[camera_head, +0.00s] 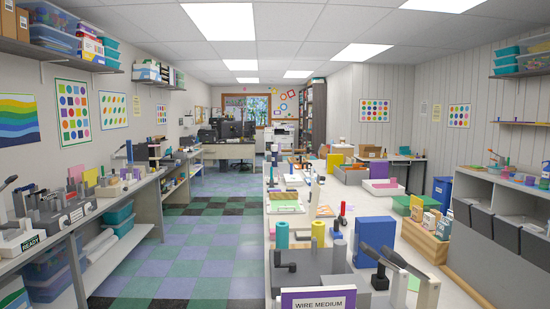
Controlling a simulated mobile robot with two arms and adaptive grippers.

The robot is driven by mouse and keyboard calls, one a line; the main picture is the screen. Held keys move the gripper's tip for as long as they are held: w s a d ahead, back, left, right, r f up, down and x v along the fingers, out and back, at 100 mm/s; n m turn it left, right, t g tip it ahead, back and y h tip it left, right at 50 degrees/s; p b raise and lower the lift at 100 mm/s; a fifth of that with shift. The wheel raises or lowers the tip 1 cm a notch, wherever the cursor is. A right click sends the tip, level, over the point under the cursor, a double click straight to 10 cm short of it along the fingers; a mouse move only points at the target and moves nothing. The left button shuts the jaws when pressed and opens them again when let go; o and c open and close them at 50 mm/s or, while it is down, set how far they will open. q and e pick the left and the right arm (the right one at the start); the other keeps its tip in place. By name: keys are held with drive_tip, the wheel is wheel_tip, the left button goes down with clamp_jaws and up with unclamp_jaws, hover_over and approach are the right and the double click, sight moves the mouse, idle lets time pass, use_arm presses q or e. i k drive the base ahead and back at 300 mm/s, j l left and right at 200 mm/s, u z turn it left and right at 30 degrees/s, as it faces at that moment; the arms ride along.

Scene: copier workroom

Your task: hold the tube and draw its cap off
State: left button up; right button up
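I cannot pick out a tube with a cap for certain. A teal upright cylinder (282,236) and a yellow upright cylinder (318,233) stand on the long counter ahead, by grey machine blocks. Whether either is a capped tube cannot be told. A small red and blue item (342,212) stands farther back on the same counter, too small to make out. Neither of my grippers shows in the head view.
Grey machines (310,265) with dark levers and a purple "WIRE MEDIUM" sign (318,299) crowd the counter's near end. A blue box (375,238) stands to their right. A side bench (75,225) with devices runs along the left wall. The checkered floor aisle (190,260) is clear.

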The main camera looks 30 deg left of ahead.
sight(274, 155)
drive_tip(key=j+u, duration=0.2)
drive_tip(key=u, duration=0.2)
drive_tip(key=j+u, duration=0.2)
drive_tip(key=u, duration=0.15)
drive_tip(key=j+u, duration=0.2)
drive_tip(key=u, duration=0.2)
drive_tip(key=i+j, duration=0.45)
drive_tip(key=j, duration=0.15)
drive_tip(key=i+j+u, duration=0.1)
drive_tip(key=i+j, duration=0.45)
drive_tip(key=i, duration=0.6)
drive_tip(key=i+j+z, duration=0.15)
drive_tip(key=i, duration=0.5)
drive_tip(key=i+j, duration=0.1)
drive_tip(key=i, duration=3.2)
drive_tip(key=i+z, duration=0.15)
drive_tip(key=i, duration=0.9)
drive_tip(key=i+j+z, duration=0.2)
drive_tip(key=i, duration=0.9)
